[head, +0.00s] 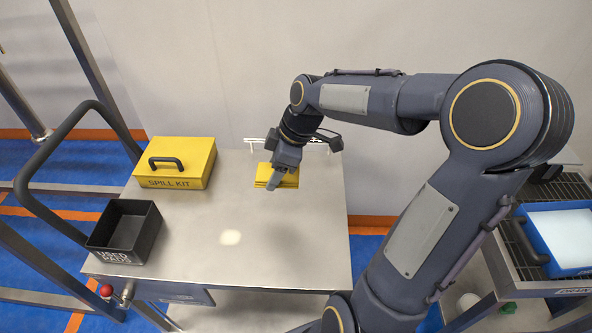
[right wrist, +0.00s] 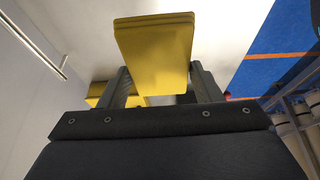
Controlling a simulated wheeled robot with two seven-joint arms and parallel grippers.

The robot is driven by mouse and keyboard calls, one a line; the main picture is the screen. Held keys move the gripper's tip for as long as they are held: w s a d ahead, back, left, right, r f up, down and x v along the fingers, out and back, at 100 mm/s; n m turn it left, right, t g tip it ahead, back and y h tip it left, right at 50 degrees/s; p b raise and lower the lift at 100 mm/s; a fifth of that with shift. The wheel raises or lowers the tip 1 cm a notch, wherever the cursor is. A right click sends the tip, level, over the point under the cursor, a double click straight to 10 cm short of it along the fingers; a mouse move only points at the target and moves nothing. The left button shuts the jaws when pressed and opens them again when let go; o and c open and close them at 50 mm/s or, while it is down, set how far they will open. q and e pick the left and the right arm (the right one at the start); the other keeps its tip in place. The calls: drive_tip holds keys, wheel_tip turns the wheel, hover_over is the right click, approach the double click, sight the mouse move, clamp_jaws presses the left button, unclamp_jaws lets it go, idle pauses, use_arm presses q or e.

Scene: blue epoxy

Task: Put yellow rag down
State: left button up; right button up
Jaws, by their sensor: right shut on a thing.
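The yellow rag (head: 262,183) is a folded, layered yellow pad at the back right of the steel cart top (head: 190,225). My right gripper (head: 275,184) reaches down over it from above. In the right wrist view the yellow rag (right wrist: 155,50) sits between the two fingers of my right gripper (right wrist: 160,85), which is shut on it. I cannot tell whether the rag's underside touches the cart top. My left gripper is not in view.
A yellow spill kit box (head: 190,152) stands at the back left of the cart. A black open bin marked "USED PADS" (head: 115,250) stands at the front left. A pale patch (head: 230,237) lies mid-cart. A blue tray (head: 540,255) is at the right.

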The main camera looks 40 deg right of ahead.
drive_tip(key=w+d+f, duration=0.2)
drive_tip(key=d+f, duration=0.1)
drive_tip(key=w+d+f, duration=0.2)
drive_tip(key=d+f, duration=0.1)
drive_tip(key=d, duration=0.1)
drive_tip(key=w+d+f, duration=0.2)
drive_tip(key=d, duration=0.2)
drive_tip(key=shift+w+d+f, duration=0.1)
drive_tip(key=shift+w+f, duration=0.2)
drive_tip(key=shift+f, duration=0.1)
drive_tip(key=shift+w+d+f, duration=0.1)
drive_tip(key=shift+d+f, duration=0.15)
drive_tip(key=shift+f, duration=0.15)
wheel_tip(320, 180, down, 3)
drive_tip(key=shift+w+d+f+b, duration=0.1)
drive_tip(key=shift+d+f+b, duration=0.1)
drive_tip(key=shift+b, duration=0.1)
